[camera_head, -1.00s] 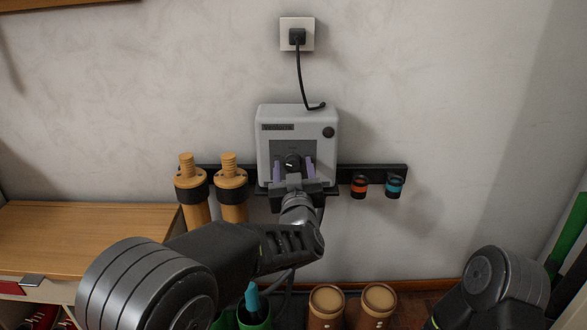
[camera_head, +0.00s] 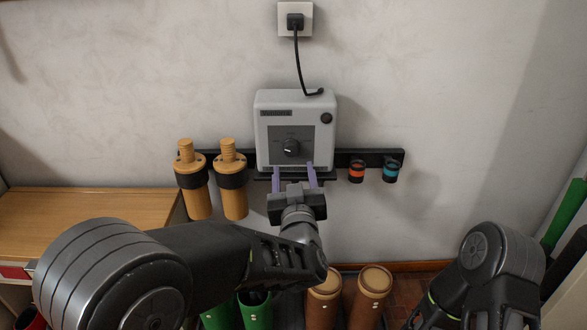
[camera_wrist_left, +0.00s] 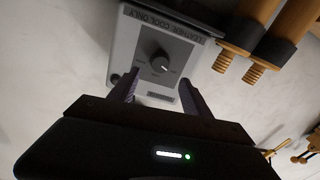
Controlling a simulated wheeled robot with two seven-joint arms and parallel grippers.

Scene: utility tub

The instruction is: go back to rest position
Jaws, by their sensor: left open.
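My left gripper (camera_head: 294,178) is open and empty, with two purple fingers pointing up at the lower edge of a grey wall box. The box (camera_head: 266,134) has a black knob (camera_head: 291,148) on a dark panel, above and apart from the fingertips. In the left wrist view the fingers (camera_wrist_left: 162,90) stand apart on either side below the knob (camera_wrist_left: 160,62), with nothing between them. My right arm shows at the lower right, but its gripper is out of view.
A black cable runs from the box to a wall socket (camera_head: 295,19). Wooden-handled tools (camera_head: 233,190) and orange (camera_head: 356,172) and teal (camera_head: 391,172) rings hang on the rail. Below stand brown boots (camera_head: 369,290) and green boots (camera_head: 255,312). A wooden cabinet (camera_head: 85,215) stands left.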

